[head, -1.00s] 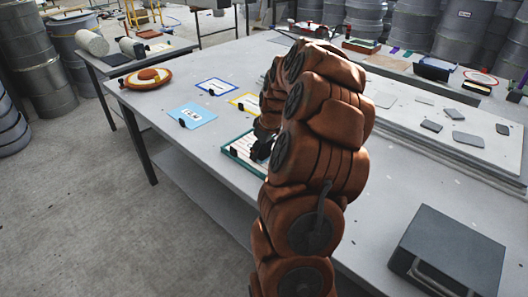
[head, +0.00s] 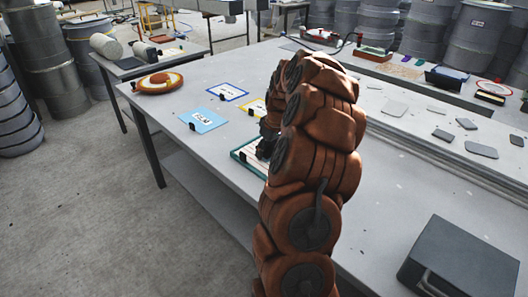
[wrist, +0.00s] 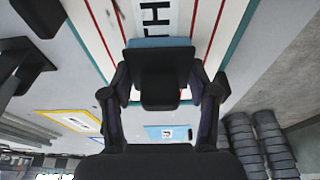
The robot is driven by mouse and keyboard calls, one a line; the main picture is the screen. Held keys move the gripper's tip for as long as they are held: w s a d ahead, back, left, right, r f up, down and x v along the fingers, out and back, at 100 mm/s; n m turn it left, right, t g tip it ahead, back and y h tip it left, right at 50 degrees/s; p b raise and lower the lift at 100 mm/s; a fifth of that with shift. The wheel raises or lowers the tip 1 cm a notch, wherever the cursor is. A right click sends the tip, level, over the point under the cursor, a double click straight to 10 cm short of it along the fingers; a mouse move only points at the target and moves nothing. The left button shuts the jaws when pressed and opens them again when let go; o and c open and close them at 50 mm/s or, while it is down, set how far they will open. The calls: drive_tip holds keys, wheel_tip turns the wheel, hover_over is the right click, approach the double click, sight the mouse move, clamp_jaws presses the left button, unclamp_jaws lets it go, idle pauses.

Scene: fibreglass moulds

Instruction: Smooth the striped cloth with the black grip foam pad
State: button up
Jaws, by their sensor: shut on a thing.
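The striped cloth (head: 241,151) lies on the grey table, mostly hidden behind my arm in the head view. It is white with thin red stripes and a teal border. In the wrist view the cloth (wrist: 210,22) fills the upper middle, with large black letters on it. My gripper (wrist: 160,95) is shut on the black grip of the foam pad (wrist: 160,84). The pad's blue-grey foam edge (wrist: 158,43) lies over the cloth and covers part of the lettering. I cannot tell whether the foam touches the cloth. In the head view my arm hides the pad.
A light blue card (head: 203,120), a blue-edged card (head: 228,91) and a yellow-edged card (head: 250,106) lie farther along the table. An orange and white round piece (head: 160,82) lies beyond. A dark grey box (head: 458,258) stands at right. A slab with several grey pieces runs behind my arm.

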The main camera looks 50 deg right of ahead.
drive_tip(key=shift+d, duration=1.1)
drive_tip(key=shift+s+a+f+b, duration=0.1)
drive_tip(key=shift+s+f+b, duration=0.05)
drive_tip(key=shift+s+b, duration=0.6)
drive_tip(key=shift+s+a+b, duration=0.1)
drive_tip(key=shift+s+b, duration=1.6)
drive_tip(key=shift+s, duration=1.6)
drive_tip(key=shift+b, duration=0.3)
drive_tip(key=shift+w, duration=0.1)
drive_tip(key=shift+w+r+p, duration=0.15)
drive_tip(key=shift+w+p, duration=0.3)
drive_tip(key=shift+w, duration=1.55)
drive_tip(key=shift+w+r+p, duration=0.1)
drive_tip(key=shift+w+p, duration=0.3)
drive_tip(key=shift+w, duration=1.55)
